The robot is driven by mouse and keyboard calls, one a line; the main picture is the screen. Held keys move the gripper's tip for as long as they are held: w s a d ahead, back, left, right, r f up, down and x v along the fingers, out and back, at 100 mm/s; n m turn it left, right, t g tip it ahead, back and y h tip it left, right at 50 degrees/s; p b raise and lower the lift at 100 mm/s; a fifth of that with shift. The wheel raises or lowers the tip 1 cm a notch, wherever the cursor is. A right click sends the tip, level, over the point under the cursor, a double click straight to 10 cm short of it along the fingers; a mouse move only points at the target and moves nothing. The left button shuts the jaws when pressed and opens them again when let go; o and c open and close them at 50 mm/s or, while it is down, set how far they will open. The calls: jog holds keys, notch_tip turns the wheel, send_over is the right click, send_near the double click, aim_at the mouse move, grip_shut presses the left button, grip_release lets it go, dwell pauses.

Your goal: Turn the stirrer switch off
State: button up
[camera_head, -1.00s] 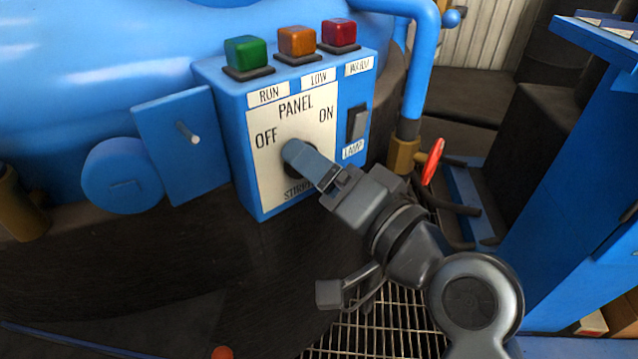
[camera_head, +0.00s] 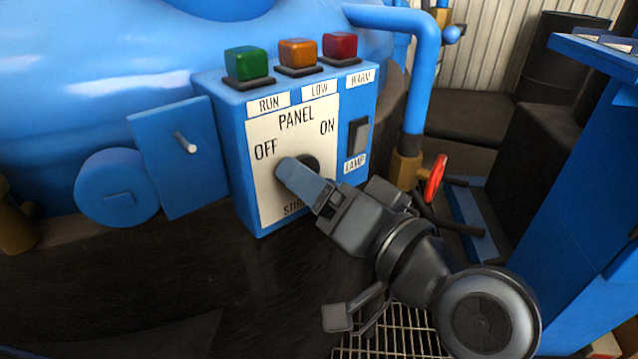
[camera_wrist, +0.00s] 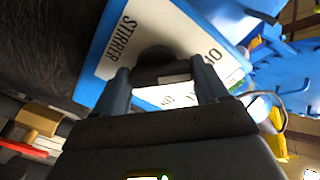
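The blue control box has a white panel face (camera_head: 257,127) with OFF at left and ON at right. The stirrer switch is a black knob (camera_head: 311,164) low on that face, partly hidden behind my fingers. My gripper (camera_head: 287,171) is at the knob, its near finger across the knob's left side. In the wrist view the fingers of my gripper (camera_wrist: 159,70) stand apart, one on each side of the dark knob (camera_wrist: 155,56). I cannot tell whether they press on it. The way the knob points is hard to make out.
A black lamp rocker switch (camera_head: 358,136) is right of the panel face. Green (camera_head: 246,61), orange (camera_head: 297,53) and red (camera_head: 341,45) lights sit on top of the box. A blue pipe (camera_head: 420,85) and a red valve handle (camera_head: 435,178) are to the right.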

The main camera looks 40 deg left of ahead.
jog(key=o, duration=0.4)
jog(key=shift+d, duration=0.1)
jog(key=v, duration=0.7)
jog(key=shift+d, duration=0.3)
